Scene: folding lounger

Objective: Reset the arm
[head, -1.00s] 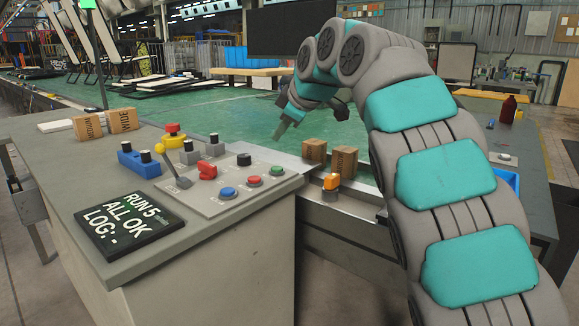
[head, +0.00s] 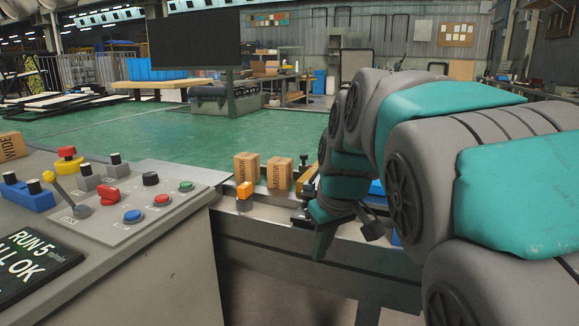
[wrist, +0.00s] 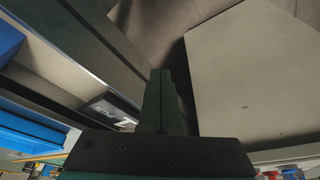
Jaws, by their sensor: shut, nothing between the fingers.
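My arm reaches in from the right of the head view, bent and pointing down. My gripper (head: 318,252) hangs in front of the grey machine edge, to the right of the control console (head: 150,262). Its fingers are shut with nothing between them. The wrist view shows the closed fingers (wrist: 165,100) over the dark floor gap, apart from the grey panels on both sides.
The console carries a lever (head: 65,195), several buttons and a display (head: 35,260). A green floor area (head: 150,125) lies behind, with a dark screen (head: 194,40) beyond.

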